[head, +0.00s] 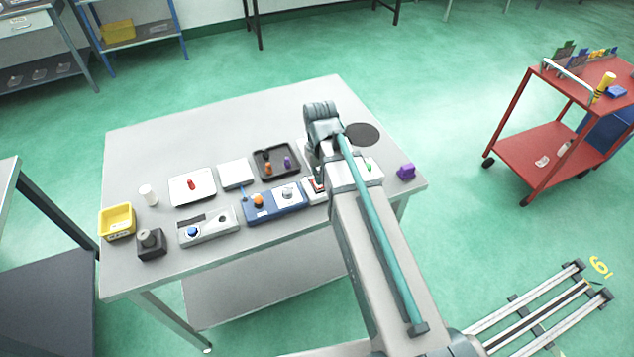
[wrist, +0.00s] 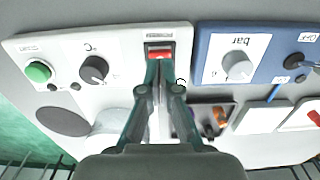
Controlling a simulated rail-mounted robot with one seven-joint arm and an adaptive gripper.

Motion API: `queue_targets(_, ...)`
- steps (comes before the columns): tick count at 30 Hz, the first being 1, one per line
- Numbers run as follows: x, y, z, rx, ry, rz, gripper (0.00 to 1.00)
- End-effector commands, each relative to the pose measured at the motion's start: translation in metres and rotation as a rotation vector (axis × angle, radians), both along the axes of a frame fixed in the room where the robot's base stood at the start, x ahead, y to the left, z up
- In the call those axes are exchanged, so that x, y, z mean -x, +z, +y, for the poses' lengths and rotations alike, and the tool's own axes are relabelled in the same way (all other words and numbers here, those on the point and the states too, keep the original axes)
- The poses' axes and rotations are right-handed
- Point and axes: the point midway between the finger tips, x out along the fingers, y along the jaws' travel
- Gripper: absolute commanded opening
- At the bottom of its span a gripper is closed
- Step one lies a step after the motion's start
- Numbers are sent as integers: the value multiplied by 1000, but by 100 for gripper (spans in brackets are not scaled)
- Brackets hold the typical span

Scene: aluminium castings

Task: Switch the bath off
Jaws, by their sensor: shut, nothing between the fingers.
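A white control panel (wrist: 120,45) carries a green button (wrist: 38,72), a black knob (wrist: 93,69) marked °C and a red rocker switch (wrist: 160,52) in a dark frame. In the head view, my arm hides much of this panel (head: 342,174); the green button (head: 369,167) shows on its right. My gripper (wrist: 158,65) is shut and empty. In the wrist view its fingertips overlap the lower part of the red rocker; I cannot tell whether they touch it. In the head view the fingertips are hidden behind my arm.
A blue panel (wrist: 210,62) marked bar, with a pale knob (wrist: 238,66), stands close beside the white panel. A dark tray (head: 262,174), a grey box with a blue knob (head: 192,232) and a yellow bin (head: 117,222) stand further left. A purple block (head: 406,172) is near the right edge.

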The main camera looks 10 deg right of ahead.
Motion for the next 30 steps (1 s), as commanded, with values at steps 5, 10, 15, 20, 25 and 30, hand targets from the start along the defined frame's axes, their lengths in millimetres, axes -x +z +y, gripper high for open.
queue_targets(5,0,-3,0,0,0,0,0)
queue_targets(10,0,-5,0,0,0,0,0)
queue_targets(15,0,-8,0,0,0,0,0)
queue_targets(20,0,-10,0,0,0,0,0)
queue_targets(25,0,-12,0,0,0,0,0)
queue_targets(30,0,-14,0,0,0,0,0)
